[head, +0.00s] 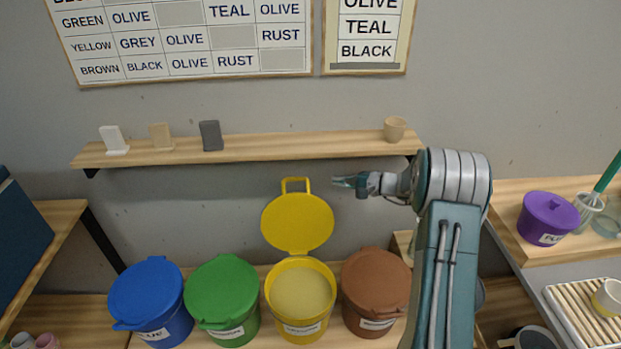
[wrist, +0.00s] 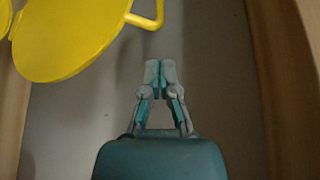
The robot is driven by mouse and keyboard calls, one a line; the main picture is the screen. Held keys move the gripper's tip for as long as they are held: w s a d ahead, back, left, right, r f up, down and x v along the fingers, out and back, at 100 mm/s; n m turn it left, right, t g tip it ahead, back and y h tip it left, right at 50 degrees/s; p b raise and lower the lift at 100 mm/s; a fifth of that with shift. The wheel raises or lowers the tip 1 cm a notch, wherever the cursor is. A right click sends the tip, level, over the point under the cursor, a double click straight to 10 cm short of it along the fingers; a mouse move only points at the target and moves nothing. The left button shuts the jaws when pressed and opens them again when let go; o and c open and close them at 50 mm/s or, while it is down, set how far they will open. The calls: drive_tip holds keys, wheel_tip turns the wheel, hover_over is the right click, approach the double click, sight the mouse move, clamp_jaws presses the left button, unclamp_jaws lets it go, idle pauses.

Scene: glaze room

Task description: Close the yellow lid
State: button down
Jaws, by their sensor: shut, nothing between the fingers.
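The yellow lid (head: 297,222) stands open, tilted up at the back of the yellow bucket (head: 303,318), with its loop handle at the top. Pale yellow contents show inside the bucket. In the wrist view the lid (wrist: 65,35) fills the upper left, and its handle reaches toward the top middle. My gripper (head: 338,181) is to the right of the lid's handle in the head view, below the wall shelf. It is shut and empty, and its fingertips meet in the wrist view (wrist: 160,72). It appears apart from the lid.
Lidded blue (head: 150,297), green (head: 222,295) and brown (head: 376,285) buckets stand in the same row. A wall shelf (head: 250,148) above holds sample tiles and a small cup (head: 395,129). A purple lidded pot (head: 548,217) sits on the right shelf. Bare wall surrounds the raised lid.

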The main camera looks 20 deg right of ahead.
drive_tip(key=shift+t, duration=0.3)
drive_tip(key=x, duration=0.6)
drive_tip(key=f+x, duration=0.1)
drive_tip(key=x, duration=0.3)
drive_tip(key=shift+w+d, duration=0.3)
drive_tip(key=shift+d, duration=0.15)
drive_tip(key=shift+m, duration=0.3)
drive_tip(key=shift+s, duration=0.1)
